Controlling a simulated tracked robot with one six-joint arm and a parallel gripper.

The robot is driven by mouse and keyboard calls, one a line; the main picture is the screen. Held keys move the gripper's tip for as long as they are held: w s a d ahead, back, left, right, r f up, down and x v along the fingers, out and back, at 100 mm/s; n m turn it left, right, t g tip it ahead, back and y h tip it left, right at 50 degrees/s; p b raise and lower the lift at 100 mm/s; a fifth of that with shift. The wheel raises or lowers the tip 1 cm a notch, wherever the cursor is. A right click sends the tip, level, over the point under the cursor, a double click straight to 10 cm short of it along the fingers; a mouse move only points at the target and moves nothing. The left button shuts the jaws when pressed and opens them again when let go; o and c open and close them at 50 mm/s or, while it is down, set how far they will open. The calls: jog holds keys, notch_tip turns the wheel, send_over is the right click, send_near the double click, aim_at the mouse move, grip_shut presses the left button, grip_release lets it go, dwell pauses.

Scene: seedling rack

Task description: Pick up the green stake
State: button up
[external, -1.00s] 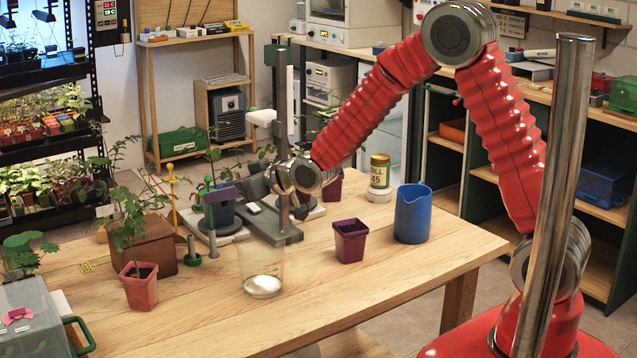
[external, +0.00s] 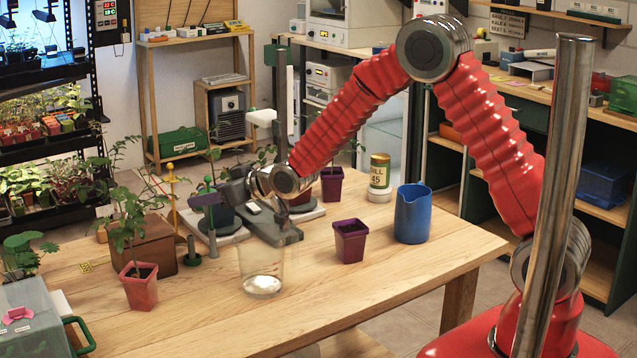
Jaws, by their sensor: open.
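My gripper (external: 206,199) reaches in from the right, low and nearly level. The jaws are open. I cannot tell from this side whether the stake is between both fingers or touching one. A yellow-topped stake (external: 171,180) stands to the left and behind.
A short green holder (external: 192,250) and a brown box (external: 150,246) are left of the stake. A grey stand (external: 275,229) is close under my arm.

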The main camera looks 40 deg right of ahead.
jog(key=x, duration=0.4)
jog(key=shift+f, duration=0.1)
jog(key=shift+c, duration=0.3)
jog(key=c, duration=0.7)
